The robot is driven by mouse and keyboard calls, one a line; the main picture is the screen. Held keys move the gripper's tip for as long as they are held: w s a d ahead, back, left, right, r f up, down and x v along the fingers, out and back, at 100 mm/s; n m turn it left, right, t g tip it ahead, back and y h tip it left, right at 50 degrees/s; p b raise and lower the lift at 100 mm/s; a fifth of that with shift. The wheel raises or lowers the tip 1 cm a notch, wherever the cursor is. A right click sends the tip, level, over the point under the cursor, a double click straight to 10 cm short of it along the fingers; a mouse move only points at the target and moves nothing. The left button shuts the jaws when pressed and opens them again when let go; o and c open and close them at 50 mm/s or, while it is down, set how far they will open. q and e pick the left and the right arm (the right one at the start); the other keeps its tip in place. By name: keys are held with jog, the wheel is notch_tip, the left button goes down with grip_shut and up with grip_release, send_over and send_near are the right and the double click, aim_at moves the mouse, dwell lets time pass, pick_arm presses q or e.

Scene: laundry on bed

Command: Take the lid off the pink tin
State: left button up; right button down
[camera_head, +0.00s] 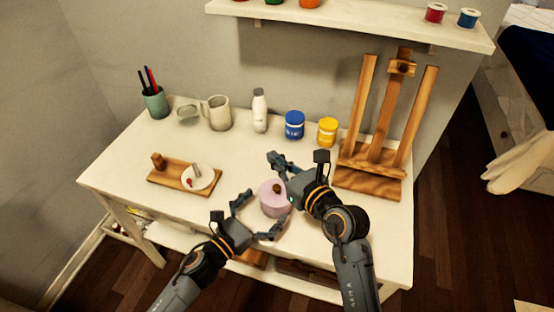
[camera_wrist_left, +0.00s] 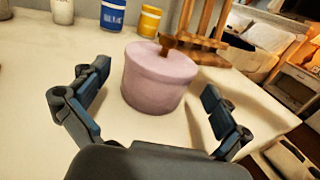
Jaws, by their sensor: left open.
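The pink tin (camera_head: 273,203) stands upright on the white table near its front edge, with its lid (camera_wrist_left: 163,61) on. A brown knob (camera_head: 277,188) tops the lid; it also shows in the left wrist view (camera_wrist_left: 166,42). My left gripper (camera_head: 258,217) is open, with its fingers spread on either side of the tin's near part; it also shows in the left wrist view (camera_wrist_left: 150,103). Both fingers look apart from the wall. My right gripper (camera_head: 279,176) is above and right of the tin, one finger splayed beyond it, the other mostly hidden. Nothing shows between its fingers.
Behind stand a blue paint jar (camera_head: 294,125), a yellow jar (camera_head: 327,132), a white bottle (camera_head: 259,110) and a mug (camera_head: 218,113). A wooden easel (camera_head: 367,182) stands close on the right. A wooden board (camera_head: 163,177) with a small white dish lies left. The table between board and tin is clear.

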pick_arm(q)
jog(key=v, duration=0.6)
jog(key=shift+s+a, duration=0.15)
jog(key=shift+s, duration=0.05)
dwell(0.5)
